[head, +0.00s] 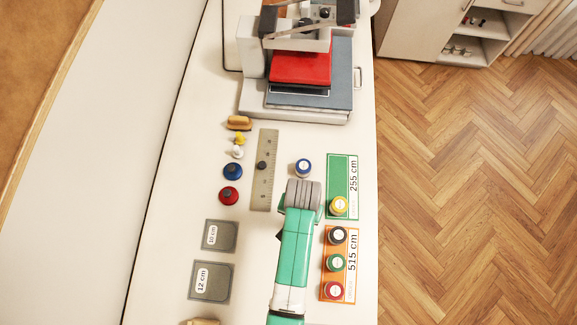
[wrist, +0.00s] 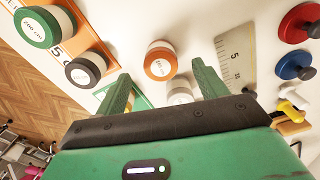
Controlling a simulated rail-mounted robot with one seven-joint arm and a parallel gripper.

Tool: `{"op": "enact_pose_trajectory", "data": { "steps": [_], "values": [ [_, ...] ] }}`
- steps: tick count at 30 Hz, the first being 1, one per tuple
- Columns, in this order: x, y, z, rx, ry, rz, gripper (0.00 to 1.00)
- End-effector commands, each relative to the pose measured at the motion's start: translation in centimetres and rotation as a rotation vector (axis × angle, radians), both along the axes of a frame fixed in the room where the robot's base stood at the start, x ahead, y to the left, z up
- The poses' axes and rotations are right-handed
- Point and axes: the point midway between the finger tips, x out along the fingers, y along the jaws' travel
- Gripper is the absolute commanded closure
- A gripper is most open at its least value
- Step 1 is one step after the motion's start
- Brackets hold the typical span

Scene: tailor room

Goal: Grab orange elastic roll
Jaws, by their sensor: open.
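An orange-topped elastic roll (wrist: 160,62) stands on the white table in the wrist view. It shows in the gap between the two green fingertips of my gripper (wrist: 160,72), with clear space on both sides. My gripper is open and empty. In the head view my arm covers the spot where this roll stands, and the fingers are hidden there too. A blue-topped roll (head: 303,168) stands just beyond my gripper in the head view. A pale roll (wrist: 180,96) shows partly behind the gripper body in the wrist view.
A yellow roll (head: 339,205) stands on the green card (head: 342,175). Black (head: 337,236), green (head: 335,262) and red (head: 333,290) rolls stand on the orange card (head: 350,285). A ruler (head: 264,190) lies left of my gripper, and a heat press (head: 310,85) stands at the back.

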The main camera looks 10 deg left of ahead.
Motion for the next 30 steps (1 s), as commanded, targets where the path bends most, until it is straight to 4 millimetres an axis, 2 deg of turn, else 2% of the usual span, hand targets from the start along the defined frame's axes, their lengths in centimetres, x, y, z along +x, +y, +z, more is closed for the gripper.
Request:
{"op": "enact_pose_trajectory", "data": {
  "steps": [2, 7, 11, 18, 21, 27, 30],
  "values": [
    [0.1, 0.0, -0.2, 0.000, -0.002, 0.000, 0.29],
    [0.2, 0.0, -2.3, 0.000, -0.003, 0.001, 0.29],
    [0.3, 0.0, -2.9, 0.000, -0.005, 0.001, 0.29],
    [0.7, 0.1, -6.9, 0.000, -0.005, 0.001, 0.29],
    [0.8, 0.1, -7.6, 0.000, -0.008, 0.001, 0.29],
    [0.8, 0.1, -7.6, 0.000, -0.009, 0.001, 0.29],
    [0.8, 0.1, -7.6, 0.000, -0.008, 0.001, 0.48]
  ]
}}
